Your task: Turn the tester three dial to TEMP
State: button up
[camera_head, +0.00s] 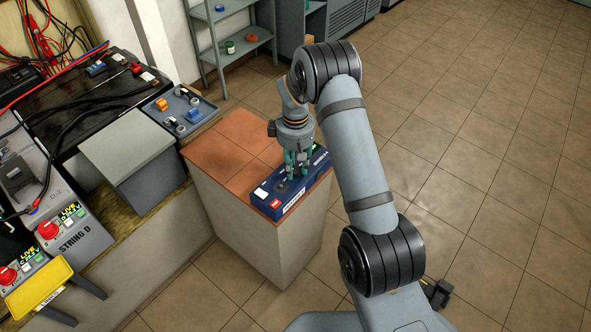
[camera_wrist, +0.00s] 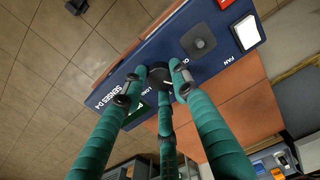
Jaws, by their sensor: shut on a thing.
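A blue tester box (camera_head: 262,206) lies on the terracotta tiled top of a pedestal. It also shows in the wrist view (camera_wrist: 215,62), with white lettering, a grey square knob (camera_wrist: 199,41), a white square, a red patch and a small green display. My gripper (camera_head: 297,168) points down onto the box's top. In the wrist view its teal fingers (camera_wrist: 161,78) are closed around a black round dial (camera_wrist: 164,74). A pale pointer mark shows on the dial. The fingers hide part of it and nearby lettering, so I cannot read its setting or a TEMP label.
Left of the pedestal stand a grey box (camera_head: 128,145), a tray (camera_head: 182,112) with small orange and blue parts, and a black battery with cables. Units with red knobs (camera_head: 48,229) and a yellow piece (camera_head: 38,288) are at lower left. Open floor lies right.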

aim_at(295, 169)
jog(key=m+b, duration=0.3)
jog(key=m, duration=0.3)
jog(key=shift+f, duration=0.15)
jog(key=shift+m+b, duration=1.25)
jog(key=shift+m, duration=1.25)
jog(key=o, duration=1.2)
jog(key=shift+c, duration=0.2)
notch_tip(295, 169, up, 12)
